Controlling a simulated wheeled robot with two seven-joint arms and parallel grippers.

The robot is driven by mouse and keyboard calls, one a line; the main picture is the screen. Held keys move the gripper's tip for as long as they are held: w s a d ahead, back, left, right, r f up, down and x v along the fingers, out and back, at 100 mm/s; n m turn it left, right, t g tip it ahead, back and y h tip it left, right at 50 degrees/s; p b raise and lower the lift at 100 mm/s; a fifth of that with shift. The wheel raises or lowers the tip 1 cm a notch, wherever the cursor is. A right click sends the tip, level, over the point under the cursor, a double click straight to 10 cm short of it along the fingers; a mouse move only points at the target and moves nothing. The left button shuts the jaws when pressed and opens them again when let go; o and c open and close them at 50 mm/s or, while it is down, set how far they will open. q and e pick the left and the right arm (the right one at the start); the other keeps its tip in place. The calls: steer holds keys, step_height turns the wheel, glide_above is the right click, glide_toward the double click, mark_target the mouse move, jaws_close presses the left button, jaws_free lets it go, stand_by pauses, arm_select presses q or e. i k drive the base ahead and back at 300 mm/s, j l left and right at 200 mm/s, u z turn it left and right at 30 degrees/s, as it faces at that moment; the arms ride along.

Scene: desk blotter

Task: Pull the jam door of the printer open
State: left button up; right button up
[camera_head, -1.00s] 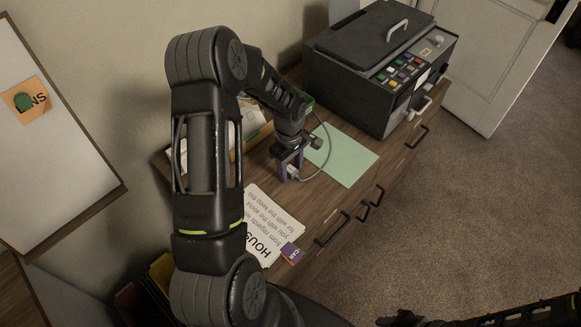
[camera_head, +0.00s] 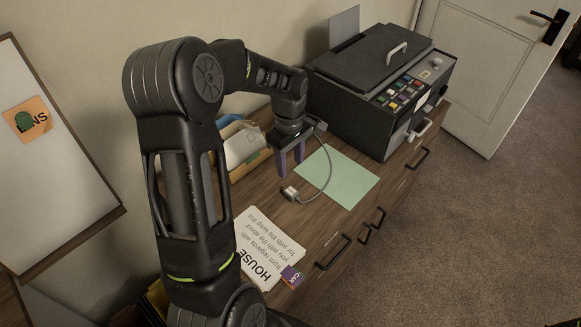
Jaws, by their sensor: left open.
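The dark grey printer (camera_head: 340,112) stands at the back right of the desk, its lid closed with a pale handle on top. A pale handle (camera_head: 421,129) shows low on its front side; I cannot tell whether this belongs to the jam door. My left gripper (camera_head: 291,170) points down with its two purple fingers apart and nothing between them. It is left of the printer, apart from it, near the left edge of the green sheet. My right gripper is out of view.
A grey cable with a plug (camera_head: 290,193) lies below the left gripper. A green sheet (camera_head: 340,178) lies before the printer. Printed paper (camera_head: 262,250) and a small purple card (camera_head: 291,276) lie nearer. A tray of papers (camera_head: 240,150) stands behind the gripper. Drawer handles (camera_head: 334,252) line the front.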

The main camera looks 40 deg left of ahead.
mark_target(397, 138)
steer(key=i+l+z, duration=0.2)
steer(key=i+l, duration=0.6)
